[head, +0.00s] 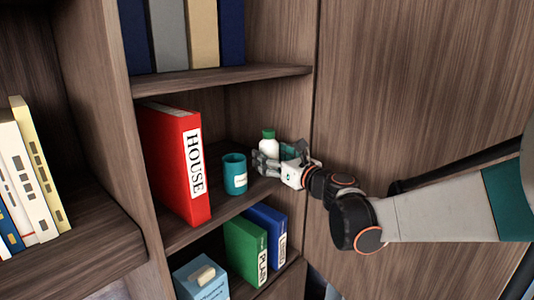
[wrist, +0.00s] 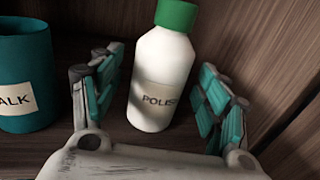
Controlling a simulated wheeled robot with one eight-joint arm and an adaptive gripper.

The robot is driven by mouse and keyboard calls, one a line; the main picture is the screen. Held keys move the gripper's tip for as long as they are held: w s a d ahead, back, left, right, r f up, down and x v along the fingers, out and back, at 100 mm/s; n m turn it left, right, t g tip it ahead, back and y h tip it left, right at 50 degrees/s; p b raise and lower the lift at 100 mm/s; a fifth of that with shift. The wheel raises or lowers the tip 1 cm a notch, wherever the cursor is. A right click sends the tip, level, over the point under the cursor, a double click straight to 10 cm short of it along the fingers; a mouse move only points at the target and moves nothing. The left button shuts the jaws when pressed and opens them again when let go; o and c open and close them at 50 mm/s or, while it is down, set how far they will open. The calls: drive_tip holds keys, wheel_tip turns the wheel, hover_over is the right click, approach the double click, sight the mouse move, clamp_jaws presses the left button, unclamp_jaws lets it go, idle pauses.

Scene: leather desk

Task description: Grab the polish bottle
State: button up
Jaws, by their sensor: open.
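The polish bottle (wrist: 165,70) is white with a green cap and a label reading "POLIS…". It stands upright on the shelf, and in the head view (head: 268,145) its lower part is hidden behind my gripper. My gripper (wrist: 158,88) is open, with one finger on each side of the bottle in the wrist view. There is a visible gap at the left finger; the right finger is close to the bottle, and I cannot tell whether it touches. In the head view my gripper (head: 266,161) reaches into the shelf from the right.
A teal cup (head: 235,175) labelled "…ALK" stands just left of my gripper, also in the wrist view (wrist: 27,80). A red "HOUSE" binder (head: 178,165) stands further left. The cabinet's wooden side wall (wrist: 265,50) is close on the right. A shelf board (head: 220,78) lies above.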

drive_tip(key=shift+w+a, duration=0.35)
drive_tip(key=shift+w, duration=0.15)
drive_tip(key=c, duration=1.3)
